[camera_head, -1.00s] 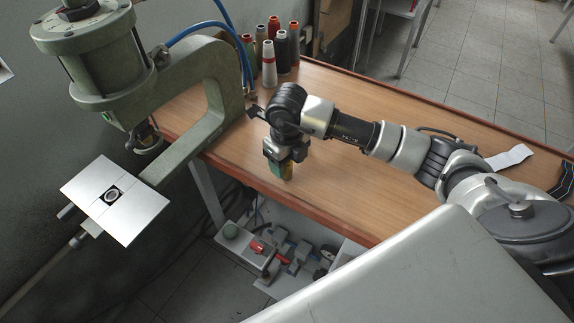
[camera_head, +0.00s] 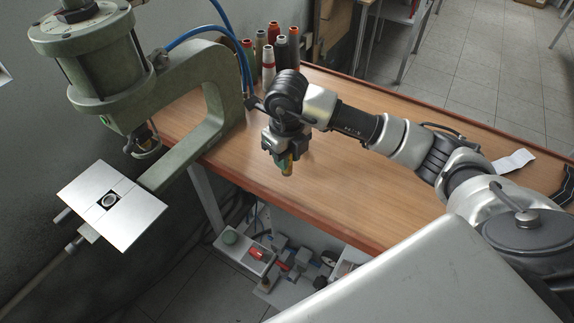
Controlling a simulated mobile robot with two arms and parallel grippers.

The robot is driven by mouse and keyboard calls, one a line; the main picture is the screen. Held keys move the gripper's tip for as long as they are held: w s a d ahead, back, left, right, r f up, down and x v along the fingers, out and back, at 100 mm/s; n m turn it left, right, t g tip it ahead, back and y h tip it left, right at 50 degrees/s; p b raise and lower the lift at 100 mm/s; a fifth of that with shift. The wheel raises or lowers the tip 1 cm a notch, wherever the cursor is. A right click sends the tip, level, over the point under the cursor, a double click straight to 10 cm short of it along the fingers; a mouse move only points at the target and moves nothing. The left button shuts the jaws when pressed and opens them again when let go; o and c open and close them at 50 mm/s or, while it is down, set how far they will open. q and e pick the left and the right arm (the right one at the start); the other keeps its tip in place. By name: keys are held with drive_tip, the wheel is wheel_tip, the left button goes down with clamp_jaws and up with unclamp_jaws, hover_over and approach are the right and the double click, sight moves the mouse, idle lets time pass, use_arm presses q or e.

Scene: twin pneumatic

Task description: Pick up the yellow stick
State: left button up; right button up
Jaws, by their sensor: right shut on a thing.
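My right gripper (camera_head: 286,153) is over the left part of the wooden table, pointing down. It is shut on a small yellowish stick (camera_head: 287,167), whose lower end shows below the fingers with a greenish part beside it. The rest of the stick is hidden by the gripper. I cannot tell whether its lower end touches the tabletop. My left gripper is not in view.
The wooden table (camera_head: 350,190) is mostly bare around the gripper. Several thread spools (camera_head: 268,62) stand behind it. A green press (camera_head: 215,95) with a metal plate (camera_head: 133,215) is at the left. A white paper strip (camera_head: 514,160) lies at the right. A shelf with tools is below.

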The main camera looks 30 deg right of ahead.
drive_tip(key=s+r+b, duration=0.2)
drive_tip(key=s+r, duration=0.5)
drive_tip(key=s, duration=0.4)
drive_tip(key=shift+s+r, duration=0.3)
drive_tip(key=shift+s, duration=0.1)
